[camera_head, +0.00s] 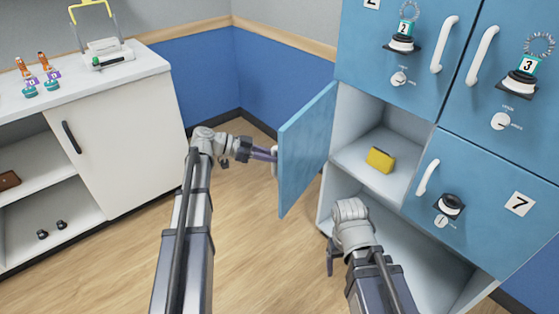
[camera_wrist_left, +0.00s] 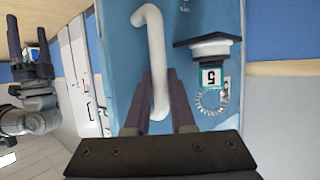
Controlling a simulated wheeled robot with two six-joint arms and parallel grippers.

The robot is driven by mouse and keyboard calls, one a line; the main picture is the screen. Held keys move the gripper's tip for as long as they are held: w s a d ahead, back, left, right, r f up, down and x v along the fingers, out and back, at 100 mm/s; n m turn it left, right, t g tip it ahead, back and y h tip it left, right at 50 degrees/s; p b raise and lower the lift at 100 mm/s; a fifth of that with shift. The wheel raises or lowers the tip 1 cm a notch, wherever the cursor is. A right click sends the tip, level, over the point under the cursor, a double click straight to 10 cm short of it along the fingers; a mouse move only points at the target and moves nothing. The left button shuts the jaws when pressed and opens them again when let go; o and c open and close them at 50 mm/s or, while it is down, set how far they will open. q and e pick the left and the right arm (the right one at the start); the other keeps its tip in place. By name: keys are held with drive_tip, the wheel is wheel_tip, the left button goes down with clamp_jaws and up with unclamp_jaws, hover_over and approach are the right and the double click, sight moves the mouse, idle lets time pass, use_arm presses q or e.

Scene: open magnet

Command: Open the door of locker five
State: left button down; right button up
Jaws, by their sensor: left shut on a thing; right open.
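The blue door (camera_head: 305,150) of locker five stands swung wide open, out to the left of the locker bank. The compartment (camera_head: 350,150) beside the door is exposed, with a yellow object (camera_head: 380,160) inside. My right gripper (camera_head: 333,260) is open and empty, low in front of the lockers.
Blue doors with tags 2 (camera_head: 402,28), 3 (camera_head: 528,64) and 7 (camera_head: 519,203) are closed. An open lower compartment (camera_head: 430,255) lies below. A white counter (camera_head: 120,135) stands left. Wooden floor (camera_head: 255,250) is clear between.

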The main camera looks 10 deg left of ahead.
use_arm(q)
drive_tip(key=w+a, duration=0.5)
drive_tip(key=a, duration=0.3)
drive_tip(key=shift+w, duration=0.3)
use_arm(e)
drive_tip(key=shift+w+a, duration=0.1)
drive_tip(key=shift+a, duration=0.35)
use_arm(q)
drive_tip(key=c, duration=0.8)
unclamp_jaws()
drive_tip(key=shift+d, duration=0.1)
drive_tip(key=shift+o, duration=0.2)
